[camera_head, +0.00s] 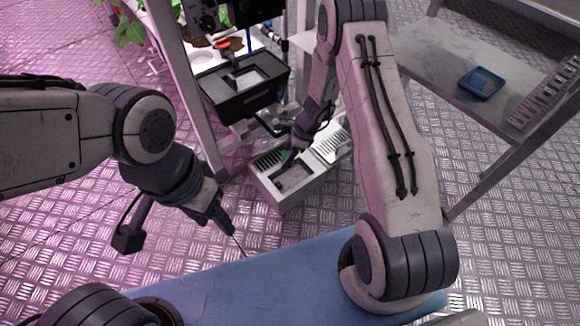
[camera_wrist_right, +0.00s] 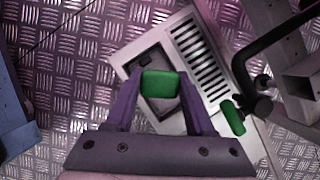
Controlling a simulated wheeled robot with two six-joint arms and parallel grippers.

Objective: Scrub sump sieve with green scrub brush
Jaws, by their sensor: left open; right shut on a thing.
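My right gripper (camera_head: 290,158) is shut on the green scrub brush (camera_wrist_right: 160,84), which shows as a green block between its fingers in the right wrist view. The brush is over the open square well of the pale sump box (camera_head: 283,205). A grey surface inside the well, which looks like the sump sieve (camera_head: 293,179), lies below the gripper. The brush partly hides it in the right wrist view, and I cannot tell whether they touch. My left gripper (camera_head: 228,228) is open and empty, left of the sump box above the floor.
Slotted grates (camera_wrist_right: 198,55) cover parts of the box beside the well. A green piece (camera_wrist_right: 233,117) on a black fitting sits close to the box's right. A black bin (camera_head: 245,90) on a rack stands behind. A metal shelf at right holds a blue tray (camera_head: 481,83).

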